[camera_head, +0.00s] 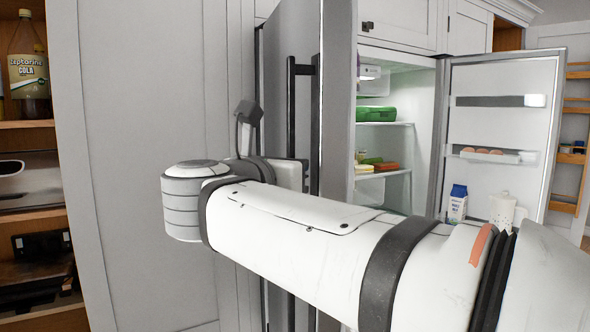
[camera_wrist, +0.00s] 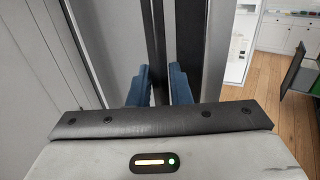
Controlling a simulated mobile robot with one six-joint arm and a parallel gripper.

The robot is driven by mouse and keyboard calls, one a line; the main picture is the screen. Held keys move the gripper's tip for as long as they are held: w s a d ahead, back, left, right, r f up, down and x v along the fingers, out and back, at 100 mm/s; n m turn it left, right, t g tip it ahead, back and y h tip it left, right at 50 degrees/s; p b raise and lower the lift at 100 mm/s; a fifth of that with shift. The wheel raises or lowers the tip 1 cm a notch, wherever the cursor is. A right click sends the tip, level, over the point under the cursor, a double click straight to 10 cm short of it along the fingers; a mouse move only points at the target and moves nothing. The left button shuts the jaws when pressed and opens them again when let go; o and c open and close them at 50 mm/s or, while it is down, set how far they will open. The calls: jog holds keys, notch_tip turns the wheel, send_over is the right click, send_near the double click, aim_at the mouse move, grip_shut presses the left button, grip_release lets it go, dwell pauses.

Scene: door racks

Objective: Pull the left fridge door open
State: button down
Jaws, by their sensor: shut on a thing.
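The left fridge door (camera_head: 272,75) is a grey panel seen at a steep angle in the head view. It stands swung out from the fridge, with its pale free edge (camera_head: 338,90) towards me. Its dark vertical bar handle (camera_head: 291,105) runs near that edge. In the wrist view the handle (camera_wrist: 154,45) passes between the two blue fingertips of my gripper (camera_wrist: 159,88), which is shut on it. In the head view my wrist and arm hide the lower handle and most of the gripper.
The right fridge door (camera_head: 500,80) stands wide open, with a milk carton (camera_head: 457,203) and white jug (camera_head: 503,212) on it. Lit shelves (camera_head: 385,124) hold a green box (camera_head: 375,114). A tall grey cabinet panel (camera_head: 140,150) stands close on the left.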

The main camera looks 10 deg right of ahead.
jog(key=shift+a+r, duration=0.1)
jog(key=shift+r, duration=0.1)
jog(key=c, duration=1.8)
grip_release()
jog(key=o, duration=0.4)
jog(key=shift+f, duration=0.1)
jog(key=b+v, duration=0.2)
jog(key=v, duration=0.5)
jog(key=shift+s+a, duration=0.2)
jog(key=shift+s, duration=0.1)
